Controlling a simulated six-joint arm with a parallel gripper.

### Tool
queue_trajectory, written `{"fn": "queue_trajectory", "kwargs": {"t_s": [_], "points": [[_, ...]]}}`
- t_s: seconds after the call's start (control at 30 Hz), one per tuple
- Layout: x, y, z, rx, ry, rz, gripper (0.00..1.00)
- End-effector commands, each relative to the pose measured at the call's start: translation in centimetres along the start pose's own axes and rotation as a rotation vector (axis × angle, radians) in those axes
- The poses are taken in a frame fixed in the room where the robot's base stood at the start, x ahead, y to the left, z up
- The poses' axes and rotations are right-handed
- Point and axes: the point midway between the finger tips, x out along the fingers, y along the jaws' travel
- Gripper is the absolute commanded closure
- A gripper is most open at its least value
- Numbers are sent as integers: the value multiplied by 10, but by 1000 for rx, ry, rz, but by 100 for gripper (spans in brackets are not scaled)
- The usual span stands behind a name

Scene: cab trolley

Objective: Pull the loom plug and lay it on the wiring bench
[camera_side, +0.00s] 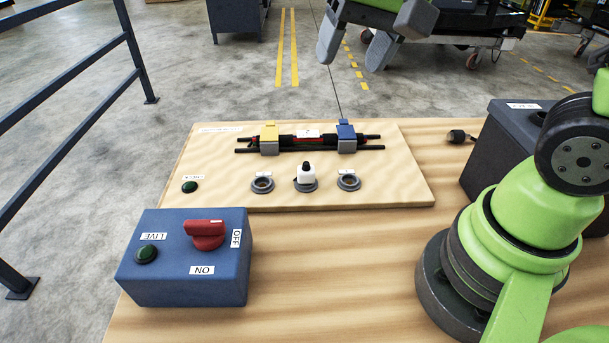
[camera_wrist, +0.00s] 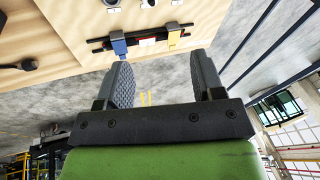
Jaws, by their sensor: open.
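A black cable loom (camera_side: 325,143) lies across the raised wooden board (camera_side: 400,180), through a yellow-topped clamp (camera_side: 269,138) and a blue-topped clamp (camera_side: 346,138). Between the clamps are a white-labelled part (camera_side: 307,134) and a little red; I cannot tell if this is the loom plug. A white piece with a black top (camera_side: 306,174) stands upright in the middle of three grey rings. My gripper (camera_side: 355,45) is open and empty, above and beyond the board's far edge. The wrist view shows its fingers (camera_wrist: 163,78) apart, with the loom (camera_wrist: 147,40) past them.
The wooden bench (camera_side: 330,270) is clear in front.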

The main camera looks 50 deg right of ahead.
Motion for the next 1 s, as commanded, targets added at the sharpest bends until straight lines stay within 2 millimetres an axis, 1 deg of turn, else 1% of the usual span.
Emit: {"fn": "queue_trajectory", "kwargs": {"t_s": [0.03,0.1,0.17,0.3,0.4,0.53,0.63,0.73,1.0], "points": [[13,-2,-6,17,-26,26,38],[31,-5,-14,45,-52,57,38],[47,-6,-20,67,-74,86,38],[87,-8,-30,116,-121,151,38],[115,-6,-33,148,-150,194,38],[144,-3,-34,179,-178,239,38],[159,-1,-34,195,-191,262,38],[168,1,-34,203,-197,273,38],[170,1,-33,207,-199,278,38]]}}
